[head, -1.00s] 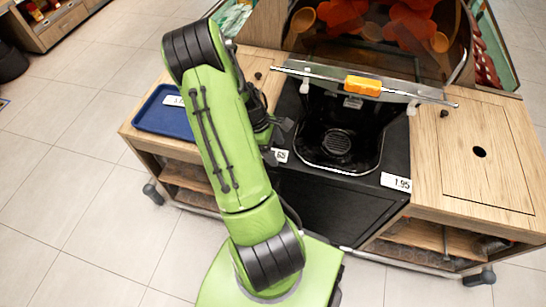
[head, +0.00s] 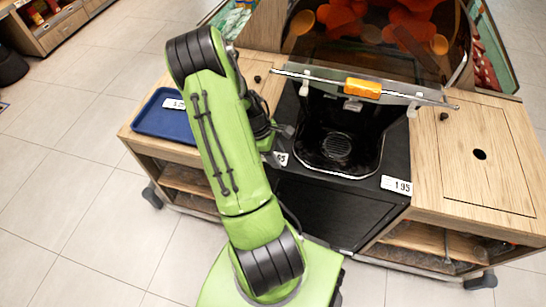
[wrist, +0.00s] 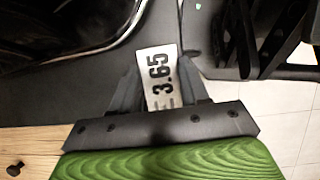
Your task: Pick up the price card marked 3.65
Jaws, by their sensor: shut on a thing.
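The white price card marked 3.65 (wrist: 160,75) is between the fingers of my gripper (wrist: 160,88) in the wrist view. My gripper is shut on it, with its printed face and upper end showing. In the head view my arm hides most of the card, and only its right end (head: 282,158) shows beside the fingers. It is at the front left of the black juicer surface. I cannot tell whether the card still touches that surface.
Another card, marked 1.95 (head: 396,185), is at the right front edge of the black surface. A blue tray (head: 150,122) with a partly hidden card (head: 174,104) is at left. The juicer bay (head: 338,148) and its clear cover with an orange handle (head: 362,88) stand close right of my gripper.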

